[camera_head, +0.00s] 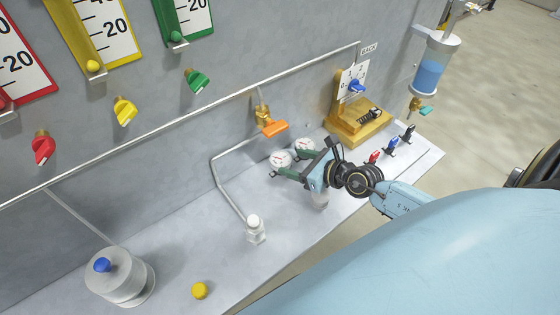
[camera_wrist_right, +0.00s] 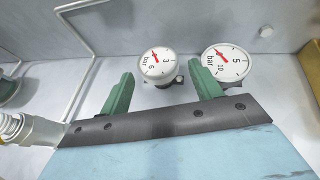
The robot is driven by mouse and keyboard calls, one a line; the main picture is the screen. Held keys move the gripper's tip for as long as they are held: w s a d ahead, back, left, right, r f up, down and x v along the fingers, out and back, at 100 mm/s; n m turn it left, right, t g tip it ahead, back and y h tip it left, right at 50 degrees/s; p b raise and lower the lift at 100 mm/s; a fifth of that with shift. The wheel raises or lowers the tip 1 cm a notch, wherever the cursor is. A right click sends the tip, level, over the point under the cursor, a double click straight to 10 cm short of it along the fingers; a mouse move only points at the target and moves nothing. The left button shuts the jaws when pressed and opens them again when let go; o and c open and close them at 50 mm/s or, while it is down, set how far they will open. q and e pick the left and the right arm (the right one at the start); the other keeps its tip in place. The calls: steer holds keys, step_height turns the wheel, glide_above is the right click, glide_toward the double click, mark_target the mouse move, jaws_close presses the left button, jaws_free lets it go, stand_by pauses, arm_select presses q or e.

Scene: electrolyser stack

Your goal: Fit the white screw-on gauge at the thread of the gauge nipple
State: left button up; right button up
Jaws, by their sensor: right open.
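Two round white-faced gauges stand side by side on the bench. The left gauge (camera_head: 280,158) is marked 3 and 6 bar in the right wrist view (camera_wrist_right: 157,64); the right gauge (camera_head: 304,145) is marked 5 and 10 bar there (camera_wrist_right: 226,62). My right gripper (camera_head: 289,163) is open, its green fingers on either side of the left gauge in the right wrist view (camera_wrist_right: 160,76). No contact with it is clear. A white-topped fitting (camera_head: 255,230) stands at the pipe's lower end; whether it is the gauge nipple I cannot tell. My left gripper is not in view.
An orange-handled valve (camera_head: 272,128) projects from the wall behind the gauges. A yellow stand (camera_head: 358,128) and small coloured levers (camera_head: 391,146) stand to the right. A grey canister (camera_head: 120,280) and yellow cap (camera_head: 200,290) are at front left. The bench between is mostly clear.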

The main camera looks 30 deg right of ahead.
mark_target(285, 161)
steer(key=shift+x, duration=0.85)
steer(key=x, duration=0.3)
steer(key=shift+w+a+f, duration=0.15)
steer(key=shift+a+f, duration=0.05)
steer(key=shift+a, duration=0.05)
steer(key=shift+w+a, duration=0.1)
steer(key=shift+w, duration=0.05)
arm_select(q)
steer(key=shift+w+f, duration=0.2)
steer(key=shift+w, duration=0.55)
arm_select(e)
steer(key=shift+c, duration=0.2)
steer(key=c, duration=0.7)
